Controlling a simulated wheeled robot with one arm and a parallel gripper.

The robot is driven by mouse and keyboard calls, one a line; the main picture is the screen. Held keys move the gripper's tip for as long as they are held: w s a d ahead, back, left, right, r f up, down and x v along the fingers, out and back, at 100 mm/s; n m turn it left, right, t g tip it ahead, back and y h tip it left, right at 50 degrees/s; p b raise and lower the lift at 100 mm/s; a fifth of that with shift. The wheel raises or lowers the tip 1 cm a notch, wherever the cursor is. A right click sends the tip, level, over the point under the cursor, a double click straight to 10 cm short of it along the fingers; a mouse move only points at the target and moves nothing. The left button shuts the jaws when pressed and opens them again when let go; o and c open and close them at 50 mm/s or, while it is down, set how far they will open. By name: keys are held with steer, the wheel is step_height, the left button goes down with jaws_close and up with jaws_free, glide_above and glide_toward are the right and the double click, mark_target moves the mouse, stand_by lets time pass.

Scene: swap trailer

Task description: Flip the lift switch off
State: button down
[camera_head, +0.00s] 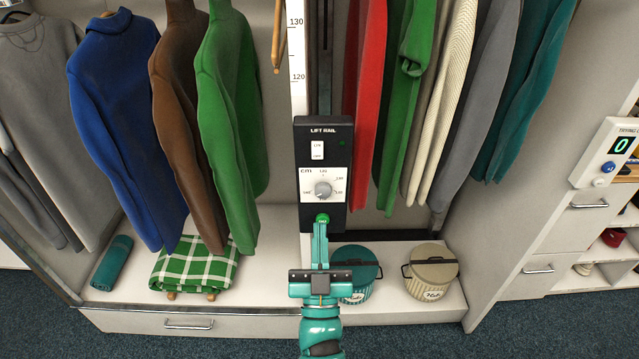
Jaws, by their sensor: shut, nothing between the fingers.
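The black lift rail control panel (309,207) hangs upright at the centre of the head view, in front of the rail. The small white lift switch (318,150) sits near its top, below the "LIFT RAIL" label; its position is too small to tell. A dark green, seemingly unlit lamp (342,143) is right of it. A grey knob (323,190) on a white cm dial sits below the switch. A green button (322,219) is at the panel's bottom. My teal gripper (321,226) is shut and empty, its tips at or just below the button; contact cannot be told.
Clothes hang on both sides, with a green garment (230,110) left and a red one (366,80) right. A folded checked blanket (195,268) and lidded tubs (430,273) stand on the low white shelf.

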mark_target(319, 159)
steer(key=shift+w+f+p+x, duration=0.3)
steer(key=shift+f+p+x, duration=0.1)
steer(key=shift+x, duration=1.75)
steer(key=shift+w+f+p+x, duration=0.25)
steer(key=shift+f+p+x, duration=0.1)
steer(key=shift+x, duration=1.75)
steer(key=shift+w+f+p+x, duration=0.3)
steer(key=shift+f+x, duration=0.1)
steer(key=shift+x, duration=1.75)
steer(key=w+f+t+b, duration=0.1)
steer(key=b, duration=0.2)
steer(key=shift+r, duration=0.3)
steer(key=shift+s, duration=0.1)
